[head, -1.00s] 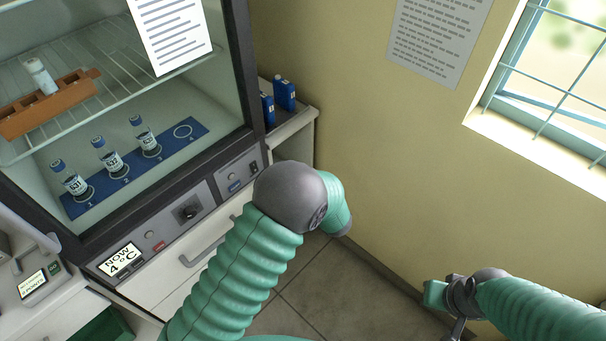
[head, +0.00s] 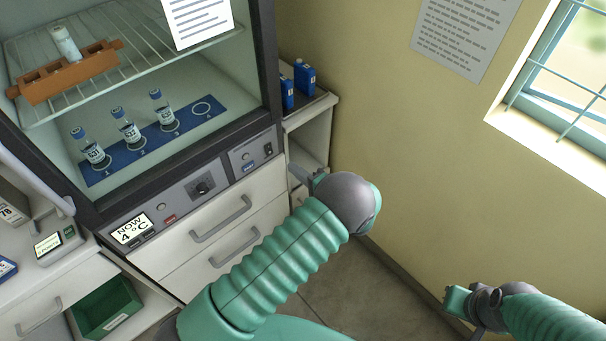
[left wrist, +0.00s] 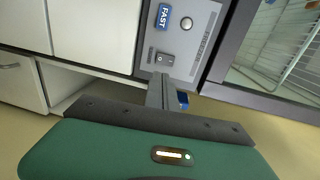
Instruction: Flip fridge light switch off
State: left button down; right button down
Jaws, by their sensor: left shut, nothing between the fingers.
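The fridge (head: 190,125) stands at the left with a glass front. The light switch appears to be the small dark rocker (head: 268,149) at the right end of its lower control panel. It also shows in the left wrist view (left wrist: 165,60), close beyond the fingertips; its on or off position is unclear. My left gripper (head: 292,168) is shut and empty, below and right of the switch in the head view. In the left wrist view its fingers (left wrist: 160,79) point at the switch with what looks like a small gap. My right arm (head: 500,303) is at lower right; its fingers are unclear.
Drawers with handles (head: 220,219) sit below. Blue bottles (head: 305,77) stand on the side cabinet right of the fridge.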

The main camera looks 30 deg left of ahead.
aim_at(271, 152)
pick_arm(q)
jog(key=x, duration=0.8)
jog(key=shift+s, duration=0.25)
jog(key=shift+w+a+f, duration=0.1)
jog(key=shift+w+a, duration=0.2)
jog(key=shift+a, duration=0.1)
jog(key=shift+d, duration=0.1)
pick_arm(e)
jog(key=shift+a+r, duration=0.1)
jog(key=shift+a, duration=0.15)
